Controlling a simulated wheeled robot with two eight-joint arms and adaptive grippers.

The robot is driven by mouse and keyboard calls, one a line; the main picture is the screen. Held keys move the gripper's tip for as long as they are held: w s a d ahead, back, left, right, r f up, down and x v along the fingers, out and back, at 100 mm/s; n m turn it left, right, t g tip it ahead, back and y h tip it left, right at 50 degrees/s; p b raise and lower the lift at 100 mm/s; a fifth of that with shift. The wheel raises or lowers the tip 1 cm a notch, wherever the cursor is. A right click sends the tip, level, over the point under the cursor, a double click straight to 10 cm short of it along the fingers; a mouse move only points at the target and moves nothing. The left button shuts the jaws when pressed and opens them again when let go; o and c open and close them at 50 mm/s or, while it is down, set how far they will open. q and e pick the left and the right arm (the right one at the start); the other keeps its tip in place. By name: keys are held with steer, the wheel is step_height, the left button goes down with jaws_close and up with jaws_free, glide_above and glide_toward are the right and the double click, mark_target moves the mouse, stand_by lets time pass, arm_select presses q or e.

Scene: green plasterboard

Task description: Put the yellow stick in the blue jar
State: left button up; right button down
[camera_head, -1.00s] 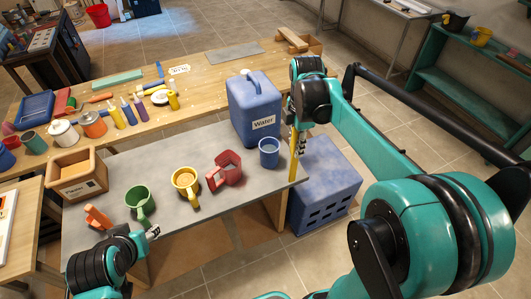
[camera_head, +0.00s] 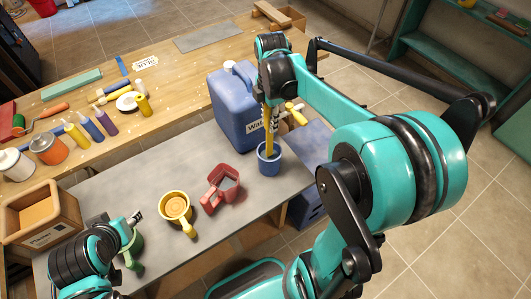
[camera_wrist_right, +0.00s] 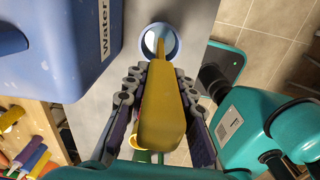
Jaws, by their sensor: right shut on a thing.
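The yellow stick (camera_head: 269,137) is held upright in my right gripper (camera_head: 272,118), which is shut on it. In the right wrist view the stick (camera_wrist_right: 162,105) lies between both fingers (camera_wrist_right: 160,88). The blue jar (camera_head: 269,166) stands on the grey tabletop near its right end. The stick's lower end overlaps the jar's mouth in both views. How deep it sits is hard to tell. The jar's rim (camera_wrist_right: 174,34) shows beyond the tip in the wrist view. My left gripper (camera_head: 134,219) is by the green mug (camera_head: 134,252); its opening is unclear.
A blue water canister (camera_head: 228,108) stands close behind and left of the jar. A red mug (camera_head: 222,190) and a yellow mug (camera_head: 175,207) stand to the left. A wooden box (camera_head: 40,215) is at the far left. Bare grey tabletop (camera_head: 125,180) lies between.

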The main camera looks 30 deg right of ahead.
step_height(320, 180, down, 9)
steer(key=shift+r+b, duration=0.2)
steer(key=shift+b, duration=1)
steer(key=c, duration=1.3)
jaws_free()
steer(key=shift+f, duration=0.15)
steer(key=shift+o, duration=0.2)
